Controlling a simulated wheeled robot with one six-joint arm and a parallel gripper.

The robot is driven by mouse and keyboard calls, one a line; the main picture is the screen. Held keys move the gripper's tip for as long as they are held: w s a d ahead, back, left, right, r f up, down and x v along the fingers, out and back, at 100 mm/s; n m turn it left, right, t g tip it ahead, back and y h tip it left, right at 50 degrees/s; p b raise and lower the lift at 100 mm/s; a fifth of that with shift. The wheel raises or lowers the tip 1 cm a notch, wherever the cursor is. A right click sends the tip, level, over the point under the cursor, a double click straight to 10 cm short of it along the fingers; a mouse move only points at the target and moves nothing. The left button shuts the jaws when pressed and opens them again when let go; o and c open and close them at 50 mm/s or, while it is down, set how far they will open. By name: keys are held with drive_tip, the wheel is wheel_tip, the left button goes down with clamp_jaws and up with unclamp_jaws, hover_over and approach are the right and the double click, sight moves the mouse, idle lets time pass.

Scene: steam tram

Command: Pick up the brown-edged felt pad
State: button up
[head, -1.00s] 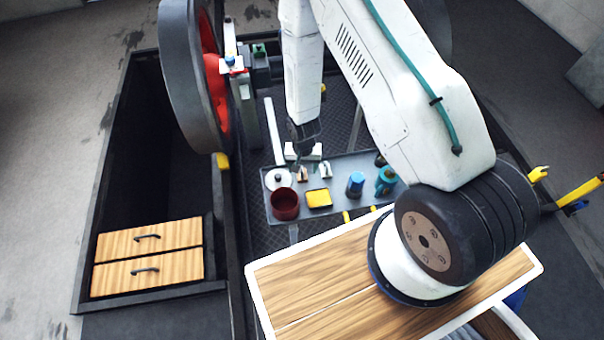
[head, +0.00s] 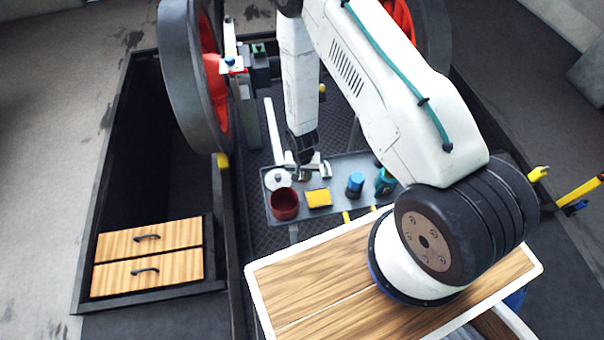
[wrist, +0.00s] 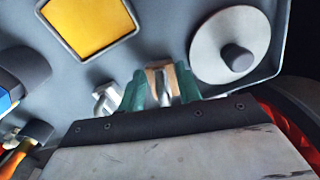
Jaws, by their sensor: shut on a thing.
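The brown-edged felt pad (wrist: 155,70) is a small block with a tan-brown edge and a pale grey upper part. It sits between the two green fingertips of my gripper (wrist: 162,88) in the wrist view, and the gripper is shut on it. In the head view, my gripper (head: 303,170) is low over the grey tray (head: 240,205), and the pad is mostly hidden behind it. I cannot tell whether the pad still touches the tray. A similar pale grey piece stands close beside it (wrist: 105,98), also seen in the head view (head: 326,170).
Near the pad are a white disc with a grey knob (wrist: 230,48), a yellow pad in a dark frame (wrist: 92,25), a dark red cup (head: 284,204), a blue cylinder (head: 355,184) and a teal bottle (head: 385,181). A large wheel (head: 190,80) rises at left.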

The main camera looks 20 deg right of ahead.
sight(303, 180)
drive_tip(key=shift+r, duration=0.5)
drive_tip(key=r, duration=0.1)
drive_tip(key=s+r, duration=0.1)
drive_tip(key=shift+r, duration=0.35)
drive_tip(key=s+a+r, duration=0.1)
drive_tip(key=s, duration=1.4)
drive_tip(key=shift+r, duration=0.15)
drive_tip(key=shift+a, duration=0.1)
drive_tip(key=shift+o, duration=1.1)
drive_tip(key=shift+w, duration=0.1)
drive_tip(key=shift+c, duration=0.4)
